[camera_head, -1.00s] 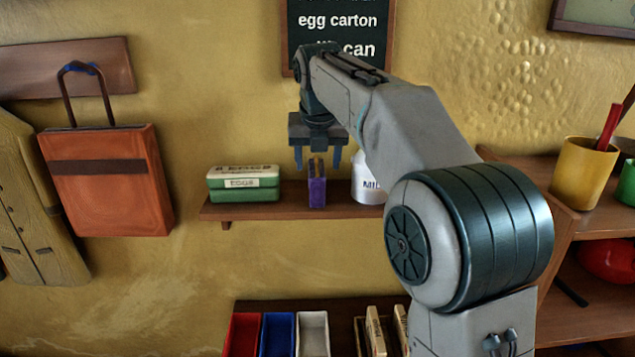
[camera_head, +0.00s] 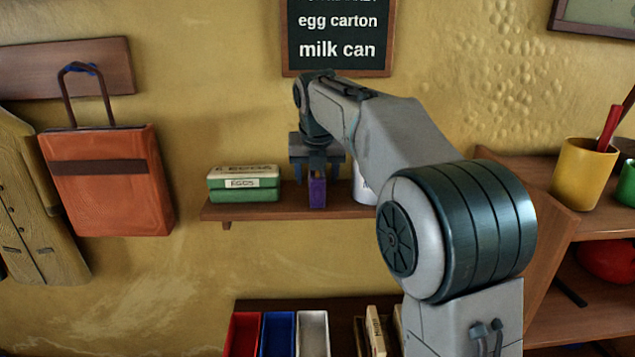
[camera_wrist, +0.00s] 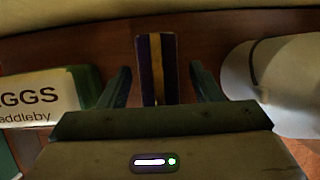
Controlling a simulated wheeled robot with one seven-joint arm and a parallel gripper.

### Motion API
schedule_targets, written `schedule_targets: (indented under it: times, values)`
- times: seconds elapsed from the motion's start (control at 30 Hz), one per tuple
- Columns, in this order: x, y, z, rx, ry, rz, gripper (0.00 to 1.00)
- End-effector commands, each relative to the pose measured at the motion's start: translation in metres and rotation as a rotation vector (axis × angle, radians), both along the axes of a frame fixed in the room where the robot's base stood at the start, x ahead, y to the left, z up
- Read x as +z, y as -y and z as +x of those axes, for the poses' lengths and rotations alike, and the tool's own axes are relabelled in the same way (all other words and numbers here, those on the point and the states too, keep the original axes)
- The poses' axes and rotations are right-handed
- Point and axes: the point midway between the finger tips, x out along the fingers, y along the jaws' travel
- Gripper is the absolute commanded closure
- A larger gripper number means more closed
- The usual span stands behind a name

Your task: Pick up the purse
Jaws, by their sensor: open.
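A small upright purple item with a tan stripe, apparently the purse (camera_head: 317,192), stands on the wall shelf between the egg carton and the milk can. In the wrist view the purse (camera_wrist: 157,68) shows between my two fingers, with a gap on each side. My gripper (camera_head: 317,178) is open and points down over it, its fingers beside its upper part. In the wrist view my gripper (camera_wrist: 160,84) holds nothing. The gripper body hides the top of the purse in the head view.
A green egg carton (camera_head: 243,184) stands close to the left, a white milk can (camera_head: 363,190) close to the right. The shelf (camera_head: 262,210) is narrow. An orange bag (camera_head: 108,195) hangs at left. Coloured bins (camera_head: 278,335) are below.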

Motion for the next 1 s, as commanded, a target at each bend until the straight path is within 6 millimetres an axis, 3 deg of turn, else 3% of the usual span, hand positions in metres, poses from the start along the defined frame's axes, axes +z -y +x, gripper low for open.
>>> schedule_targets:
  times: [0.33,0.5,0.53,1.0]
  values:
    - [-0.0009,0.0001,0.0,0.0,0.001,0.0,0.42]
    - [-0.0009,0.0001,0.0,0.0,0.001,0.0,0.89]
    - [-0.0009,0.0001,0.0,0.0,0.001,0.0,0.93]
    - [0.0082,-0.0003,0.0006,0.001,0.004,0.0,0.93]
